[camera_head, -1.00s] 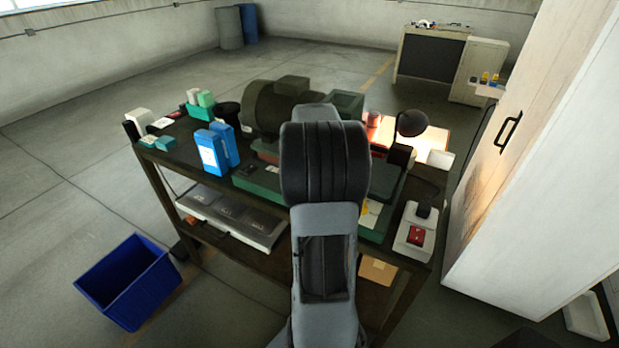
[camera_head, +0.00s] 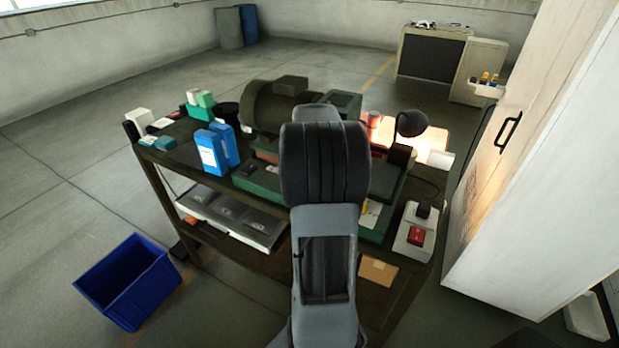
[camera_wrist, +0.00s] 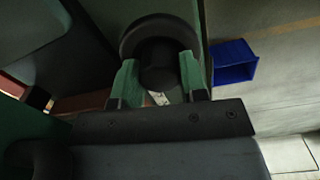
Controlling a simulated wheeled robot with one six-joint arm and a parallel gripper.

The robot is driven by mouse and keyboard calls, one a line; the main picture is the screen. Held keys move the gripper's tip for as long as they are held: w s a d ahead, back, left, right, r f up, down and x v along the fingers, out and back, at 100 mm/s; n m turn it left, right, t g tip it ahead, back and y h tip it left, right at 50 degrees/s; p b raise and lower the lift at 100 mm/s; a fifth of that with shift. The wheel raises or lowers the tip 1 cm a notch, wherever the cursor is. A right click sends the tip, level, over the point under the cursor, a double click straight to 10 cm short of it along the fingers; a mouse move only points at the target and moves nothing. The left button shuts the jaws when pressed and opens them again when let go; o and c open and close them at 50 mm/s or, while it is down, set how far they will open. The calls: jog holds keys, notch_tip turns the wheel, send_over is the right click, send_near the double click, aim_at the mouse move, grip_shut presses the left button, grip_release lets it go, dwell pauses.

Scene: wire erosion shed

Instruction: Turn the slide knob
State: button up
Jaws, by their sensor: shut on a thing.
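The slide knob (camera_wrist: 158,62) is a dark round piece with a wider disc behind it, in the upper middle of the wrist view. My gripper (camera_wrist: 159,80) has its two green fingers on either side of the knob's narrower part, shut on it. In the head view my arm hides the knob and the gripper. The green machine (camera_head: 262,183) that stands on the bench shows on both sides of my arm.
Blue boxes (camera_head: 212,152) stand left on the dark bench (camera_head: 170,155). A lamp (camera_head: 411,123) and a white box with a red switch (camera_head: 415,236) are at its right. A blue crate (camera_head: 128,283) sits on the floor, left. A tall white cabinet (camera_head: 545,150) bounds the right.

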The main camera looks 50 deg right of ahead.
jog(key=o, duration=0.6)
jog(key=shift+o, duration=0.2)
jog(key=shift+r, duration=0.1)
notch_tip(320, 180, up, 8)
jog(key=p, duration=0.6)
jog(key=shift+a, duration=0.1)
